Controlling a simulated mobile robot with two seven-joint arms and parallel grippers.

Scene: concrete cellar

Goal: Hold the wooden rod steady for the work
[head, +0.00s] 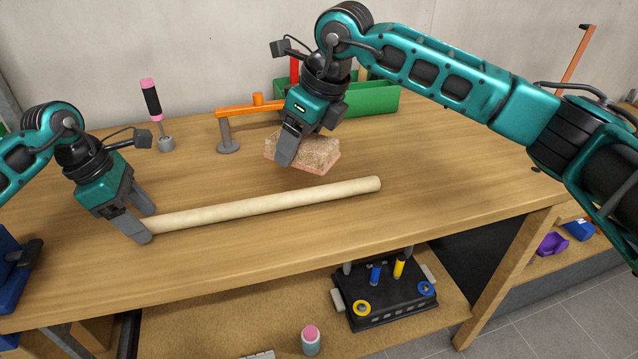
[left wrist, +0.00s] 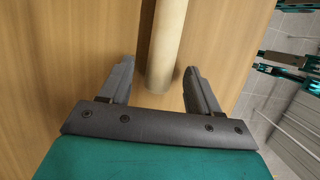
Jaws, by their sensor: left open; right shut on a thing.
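The wooden rod (head: 262,205) lies on the workbench (head: 420,150), running from the left gripper toward the right. My left gripper (head: 146,224) is open at the rod's left end. In the left wrist view the end of the rod (left wrist: 166,50) lies between the two spread fingers (left wrist: 160,80), with a gap on each side. My right gripper (head: 290,150) is shut on a brown sanding block (head: 318,152) with a pinkish lower edge. It holds the block behind the rod, near its right half, and the block looks apart from the rod.
An orange clamp-like tool on a grey stand (head: 229,146) and a pink-and-black handled tool (head: 151,102) stand behind. A green bin (head: 372,99) is at the back. A blue vise-like thing (head: 14,270) is at the left edge. The bench front right is clear.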

